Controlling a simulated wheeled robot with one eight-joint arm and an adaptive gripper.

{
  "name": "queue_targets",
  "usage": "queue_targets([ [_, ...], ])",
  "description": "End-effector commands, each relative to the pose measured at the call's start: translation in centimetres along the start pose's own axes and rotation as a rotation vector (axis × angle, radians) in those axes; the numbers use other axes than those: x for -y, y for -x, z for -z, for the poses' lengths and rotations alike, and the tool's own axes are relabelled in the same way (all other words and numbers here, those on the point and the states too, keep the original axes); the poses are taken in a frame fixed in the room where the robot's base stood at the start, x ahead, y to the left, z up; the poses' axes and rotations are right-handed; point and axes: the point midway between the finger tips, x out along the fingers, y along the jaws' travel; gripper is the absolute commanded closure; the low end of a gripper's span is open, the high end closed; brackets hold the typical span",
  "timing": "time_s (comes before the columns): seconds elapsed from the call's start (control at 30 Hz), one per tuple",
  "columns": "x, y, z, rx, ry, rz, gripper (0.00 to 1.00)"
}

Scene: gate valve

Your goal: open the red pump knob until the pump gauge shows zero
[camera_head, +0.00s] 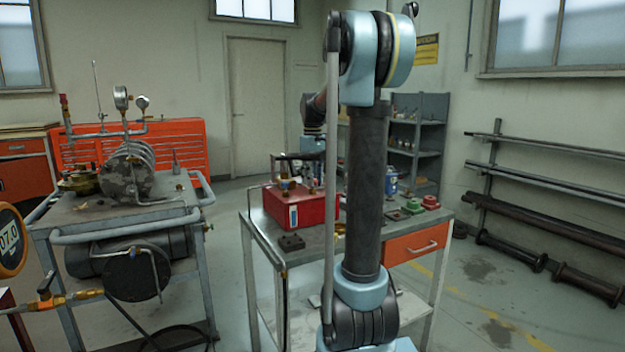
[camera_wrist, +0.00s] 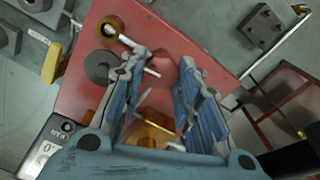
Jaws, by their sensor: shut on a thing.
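The red pump box (camera_head: 305,207) sits on the grey workbench behind my arm. In the wrist view its red top (camera_wrist: 95,40) lies below my gripper (camera_wrist: 158,85). The two blue-grey fingers stand on either side of a red part that blends with the box, apparently the knob, and they are shut on it. A brass fitting (camera_wrist: 150,130) shows between the fingers near the palm. A label or display (camera_wrist: 45,150) on the box side is partly cut off; a 0 shows on it.
A grey cart (camera_head: 120,215) with piping stands left. The workbench (camera_head: 345,240) also holds green and red small parts (camera_head: 413,206). Pipes on a rack (camera_head: 540,170) stand at right.

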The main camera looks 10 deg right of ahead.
Motion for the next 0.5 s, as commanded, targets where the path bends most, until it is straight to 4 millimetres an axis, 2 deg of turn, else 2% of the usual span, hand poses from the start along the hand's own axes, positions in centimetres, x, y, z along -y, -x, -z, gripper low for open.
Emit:
queue_targets([
  [0.37, -0.26, 0.06, 0.03, -0.001, 0.001, -0.005, 0.94],
  [0.4, -0.26, 0.06, 0.02, -0.001, 0.001, -0.005, 0.63],
  [0.47, -0.25, 0.06, 0.01, -0.001, 0.001, -0.004, 0.49],
  [0.5, -0.23, 0.05, 0.01, 0.000, 0.001, -0.004, 0.49],
])
